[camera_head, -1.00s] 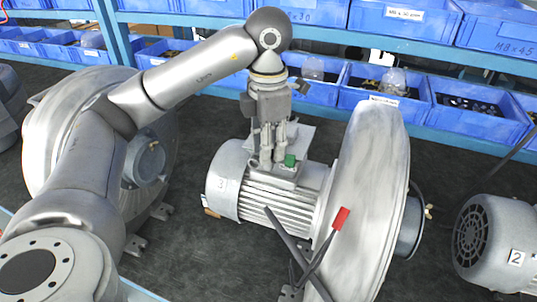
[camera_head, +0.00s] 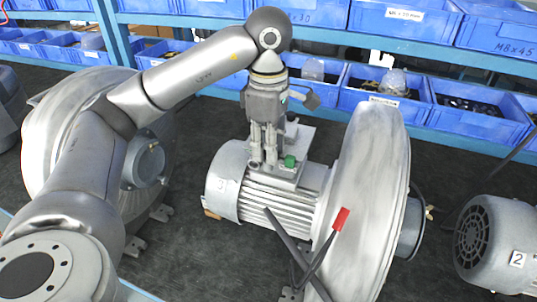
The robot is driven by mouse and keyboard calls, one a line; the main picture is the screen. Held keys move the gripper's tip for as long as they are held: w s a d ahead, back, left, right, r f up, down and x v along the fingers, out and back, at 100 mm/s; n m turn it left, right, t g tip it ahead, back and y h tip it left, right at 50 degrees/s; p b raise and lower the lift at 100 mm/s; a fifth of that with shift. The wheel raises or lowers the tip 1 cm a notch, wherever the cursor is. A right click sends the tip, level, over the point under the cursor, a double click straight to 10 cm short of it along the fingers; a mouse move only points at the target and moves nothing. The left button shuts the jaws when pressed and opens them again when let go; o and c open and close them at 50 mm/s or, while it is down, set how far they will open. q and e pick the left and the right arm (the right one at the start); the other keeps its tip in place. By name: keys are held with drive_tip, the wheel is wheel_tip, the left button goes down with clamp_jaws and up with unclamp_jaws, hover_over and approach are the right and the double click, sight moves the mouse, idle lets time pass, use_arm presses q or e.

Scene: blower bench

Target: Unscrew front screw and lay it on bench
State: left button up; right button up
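The blower stands in the middle of the bench (camera_head: 185,235), with a ribbed grey motor (camera_head: 262,205) and a large round housing (camera_head: 365,200). On top of the motor is a terminal box (camera_head: 290,172) with a green part (camera_head: 290,161). My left gripper (camera_head: 263,165) points straight down at the terminal box, its fingertips close to the near left side of its top. The front screw is too small to make out, and the fingers hide that spot. I cannot tell whether the fingers are closed on it. My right gripper is not in view.
Blue bins (camera_head: 478,108) line the shelf behind. Another blower (camera_head: 150,165) stands at left behind my arm, and a motor marked 2 (camera_head: 490,240) at right. A red-tipped cable (camera_head: 340,219) crosses before the housing. Dark bench shows front left.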

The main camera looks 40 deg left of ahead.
use_arm(q)
clamp_jaws()
drive_tip(key=n, duration=0.5)
drive_tip(key=shift+n, duration=0.4)
drive_tip(key=n+p, duration=0.1)
drive_tip(key=n, duration=0.5)
drive_tip(key=shift+n, duration=0.3)
drive_tip(key=n, duration=0.6)
drive_tip(key=n+p, duration=0.1)
drive_tip(key=n, duration=0.6)
drive_tip(key=shift+o, duration=0.8)
unclamp_jaws()
